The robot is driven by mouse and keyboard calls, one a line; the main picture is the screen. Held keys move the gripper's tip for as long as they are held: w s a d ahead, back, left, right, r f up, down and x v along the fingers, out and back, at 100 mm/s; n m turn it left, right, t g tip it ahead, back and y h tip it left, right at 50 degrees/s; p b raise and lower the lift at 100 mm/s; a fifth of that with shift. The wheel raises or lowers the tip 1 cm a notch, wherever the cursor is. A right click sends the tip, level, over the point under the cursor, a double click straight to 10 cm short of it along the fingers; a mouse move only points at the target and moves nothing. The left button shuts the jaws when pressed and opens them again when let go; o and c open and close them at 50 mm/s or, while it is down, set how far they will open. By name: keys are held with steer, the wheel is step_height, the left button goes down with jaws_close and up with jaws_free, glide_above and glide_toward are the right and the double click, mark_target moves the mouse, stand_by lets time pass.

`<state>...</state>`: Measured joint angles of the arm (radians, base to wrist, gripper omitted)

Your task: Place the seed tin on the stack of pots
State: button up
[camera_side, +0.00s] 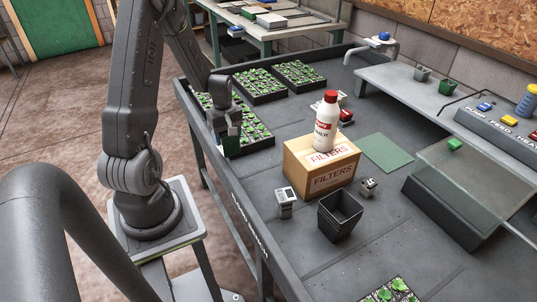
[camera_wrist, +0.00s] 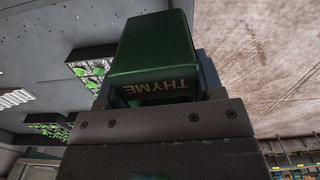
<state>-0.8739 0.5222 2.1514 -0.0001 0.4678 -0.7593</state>
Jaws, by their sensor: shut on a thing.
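The seed tin (camera_wrist: 152,47) is dark green with the word THYME on it. My gripper (camera_wrist: 160,100) is shut on it in the wrist view. In the side view the green tin (camera_side: 231,145) hangs below my gripper (camera_side: 227,130), over the left edge of the bench by a seedling tray; the fingers are partly hidden. The stack of pots (camera_side: 340,215) is black and square, standing upright on the bench to the right and nearer the camera, well apart from the tin. Its top rim is open.
A FILTERS carton (camera_side: 318,172) with a white red-capped bottle (camera_side: 326,122) on it stands between the tin and the pots. Small grey devices (camera_side: 286,202) (camera_side: 368,187) flank the pots. A green mat (camera_side: 387,153) lies behind. Seedling trays (camera_side: 260,87) fill the far left.

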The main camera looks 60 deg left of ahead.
steer(key=w+d+r+m, duration=0.4)
steer(key=w+d+m, duration=0.15)
steer(key=d, duration=0.25)
steer(key=w+d+r+m, duration=0.4)
steer(key=d+m, duration=0.3)
steer(key=d, duration=0.1)
steer(key=w+d+r+m, duration=0.4)
steer(key=w+d+m, duration=0.15)
steer(key=d, duration=0.25)
glide_above(341, 205)
steer(key=shift+m, duration=0.4)
steer(key=shift+f, duration=5.35)
steer(key=shift+f, duration=0.1)
steer(key=o, duration=1)
